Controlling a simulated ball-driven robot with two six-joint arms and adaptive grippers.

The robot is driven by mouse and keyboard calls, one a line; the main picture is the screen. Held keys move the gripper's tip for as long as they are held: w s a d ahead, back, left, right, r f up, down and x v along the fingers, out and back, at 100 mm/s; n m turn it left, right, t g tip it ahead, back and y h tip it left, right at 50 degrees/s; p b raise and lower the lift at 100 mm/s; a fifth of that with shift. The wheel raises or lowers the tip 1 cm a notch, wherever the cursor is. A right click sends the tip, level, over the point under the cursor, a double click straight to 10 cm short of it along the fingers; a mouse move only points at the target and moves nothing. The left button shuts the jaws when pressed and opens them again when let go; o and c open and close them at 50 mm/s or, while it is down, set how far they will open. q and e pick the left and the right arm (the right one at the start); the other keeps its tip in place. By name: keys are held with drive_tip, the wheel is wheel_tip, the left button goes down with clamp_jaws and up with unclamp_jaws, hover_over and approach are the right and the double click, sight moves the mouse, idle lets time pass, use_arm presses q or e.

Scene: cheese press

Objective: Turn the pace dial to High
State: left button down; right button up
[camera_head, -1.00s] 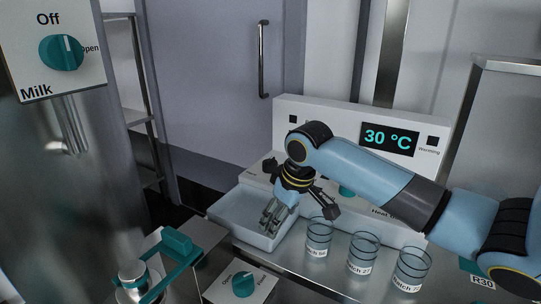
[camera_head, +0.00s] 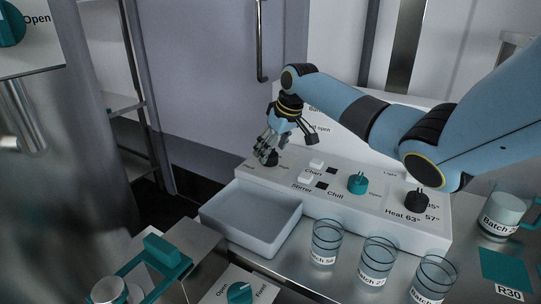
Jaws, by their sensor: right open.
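The pace dial (camera_head: 269,159) is a dark knob at the left end of the white control panel (camera_head: 330,200). It is mostly hidden by my right gripper, and small lettering beside it is too blurred to read surely. My right gripper (camera_head: 266,150) points down with its fingers open at the dial; I cannot tell whether they touch it. Which way the dial points is hidden. My left gripper is not in view.
The panel also carries a teal knob (camera_head: 358,183), a black heat knob (camera_head: 416,201) and white buttons. A pale open tray (camera_head: 253,240) and several glass beakers (camera_head: 327,243) stand in front. A teal-handled jug (camera_head: 503,212) is at the right.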

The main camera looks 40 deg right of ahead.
drive_tip(key=shift+x, duration=0.8)
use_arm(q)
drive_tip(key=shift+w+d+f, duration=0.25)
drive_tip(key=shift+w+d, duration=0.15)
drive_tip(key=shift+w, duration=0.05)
use_arm(e)
drive_tip(key=shift+f, duration=0.1)
drive_tip(key=shift+c, duration=0.4)
